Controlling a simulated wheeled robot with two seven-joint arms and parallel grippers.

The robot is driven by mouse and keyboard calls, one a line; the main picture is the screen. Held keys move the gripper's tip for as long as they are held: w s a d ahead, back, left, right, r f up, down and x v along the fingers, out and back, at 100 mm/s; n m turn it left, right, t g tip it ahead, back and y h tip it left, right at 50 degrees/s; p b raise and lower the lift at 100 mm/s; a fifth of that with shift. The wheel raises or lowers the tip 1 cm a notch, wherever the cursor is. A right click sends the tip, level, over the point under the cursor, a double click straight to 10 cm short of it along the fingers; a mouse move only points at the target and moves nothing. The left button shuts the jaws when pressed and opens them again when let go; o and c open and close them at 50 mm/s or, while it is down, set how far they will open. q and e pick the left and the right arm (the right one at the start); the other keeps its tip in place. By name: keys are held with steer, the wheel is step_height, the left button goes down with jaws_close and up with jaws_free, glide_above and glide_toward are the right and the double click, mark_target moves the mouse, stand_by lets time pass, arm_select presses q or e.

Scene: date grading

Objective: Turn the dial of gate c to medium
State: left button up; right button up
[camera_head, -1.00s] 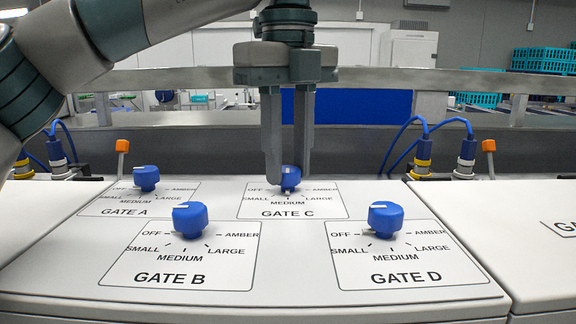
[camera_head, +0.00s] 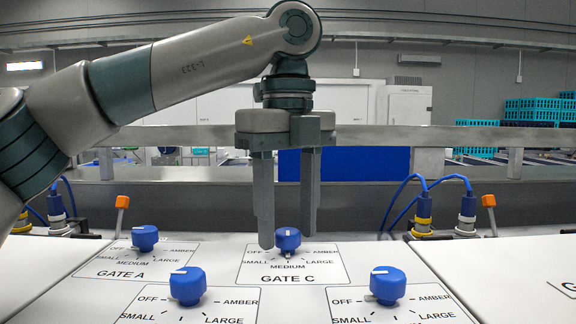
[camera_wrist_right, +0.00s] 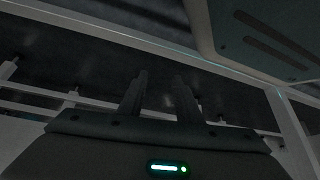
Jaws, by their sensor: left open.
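The blue dial of gate C (camera_head: 287,239) stands at the back middle of the white panel, on a label plate reading GATE C (camera_head: 288,279). The white line on its top runs front to back, and it seems to face MEDIUM, though the small pointer at its base is hard to make out. My left gripper (camera_head: 288,229) hangs down with its fingers open, one on each side of this dial, with a gap showing at the left finger. My right gripper (camera_wrist_right: 158,98) shows in the right wrist view, its fingers apart and nothing between them.
The gate A dial (camera_head: 145,238) stands to the left. The gate B dial (camera_head: 188,286) and gate D dial (camera_head: 387,285) stand nearer, pointers towards OFF. Blue cables (camera_head: 425,188) and an orange-topped post (camera_head: 488,201) stand behind right. A grey rail (camera_head: 400,136) crosses behind.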

arm_select(q)
steer(key=shift+r, duration=0.5)
step_height(320, 180, up, 5)
steer(key=shift+f, duration=0.1)
step_height(320, 180, up, 7)
steer(key=p, duration=0.3)
step_height(320, 180, up, 5)
steer(key=p, duration=0.2)
glide_above(289, 231)
steer(key=shift+a+f, duration=0.1)
steer(key=shift+f, duration=0.05)
arm_select(e)
steer(key=s+d+f, duration=0.1)
steer(key=s, duration=0.5)
steer(key=shift+s+d+g, duration=0.15)
steer(key=shift+s+g, duration=0.2)
steer(key=shift+g, duration=0.05)
